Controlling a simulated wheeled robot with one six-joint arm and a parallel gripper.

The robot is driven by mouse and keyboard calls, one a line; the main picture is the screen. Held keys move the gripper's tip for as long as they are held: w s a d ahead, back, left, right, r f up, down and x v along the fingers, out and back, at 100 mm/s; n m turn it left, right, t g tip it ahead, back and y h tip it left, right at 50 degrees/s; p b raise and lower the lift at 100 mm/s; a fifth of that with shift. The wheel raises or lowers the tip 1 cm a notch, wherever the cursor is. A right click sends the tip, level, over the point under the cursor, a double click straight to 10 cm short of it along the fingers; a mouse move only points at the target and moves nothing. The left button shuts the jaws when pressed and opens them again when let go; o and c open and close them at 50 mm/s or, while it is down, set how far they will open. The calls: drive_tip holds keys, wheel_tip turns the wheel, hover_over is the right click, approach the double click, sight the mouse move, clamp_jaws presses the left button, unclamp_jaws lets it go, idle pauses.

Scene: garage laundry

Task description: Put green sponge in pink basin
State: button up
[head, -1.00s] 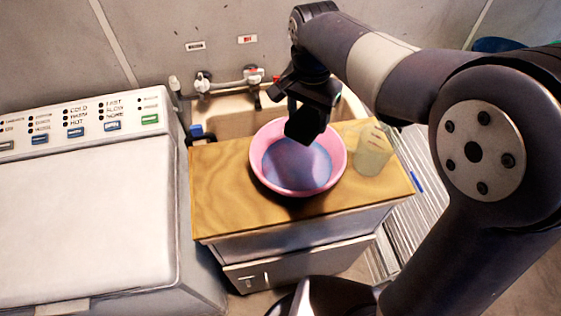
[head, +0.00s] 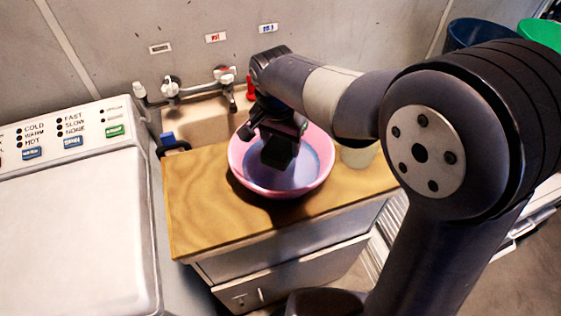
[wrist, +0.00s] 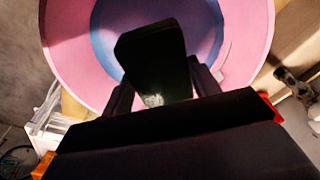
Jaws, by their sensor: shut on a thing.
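The pink basin (head: 241,178) stands on a wooden board, with a bluish inside; it also fills the far part of the wrist view (wrist: 68,45). My gripper (head: 274,133) is over the basin, pointing down into its opening. In the wrist view its fingers (wrist: 163,88) are shut on a dark block, the green sponge (wrist: 152,55), which looks almost black in shadow. In the head view the sponge (head: 280,154) hangs below the jaws, inside the rim's outline. I cannot tell whether it touches the basin's bottom.
A translucent cup (head: 359,155) stands right of the basin, partly behind my arm. The sink (head: 200,120) with taps (head: 172,88) lies behind the board. A white washer (head: 75,220) is at left. The board's left part (head: 195,195) is clear.

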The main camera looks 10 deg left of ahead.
sight(278, 149)
wheel_tip(278, 149, down, 6)
drive_tip(key=shift+f, duration=0.1)
idle(0.4)
drive_tip(key=o, duration=0.9)
drive_tip(key=r, duration=0.4)
drive_tip(key=s+r, duration=0.1)
drive_tip(key=r, duration=0.7)
drive_tip(key=shift+s+a+r, duration=0.1)
drive_tip(key=shift+s+a, duration=0.05)
drive_tip(key=shift+s, duration=0.1)
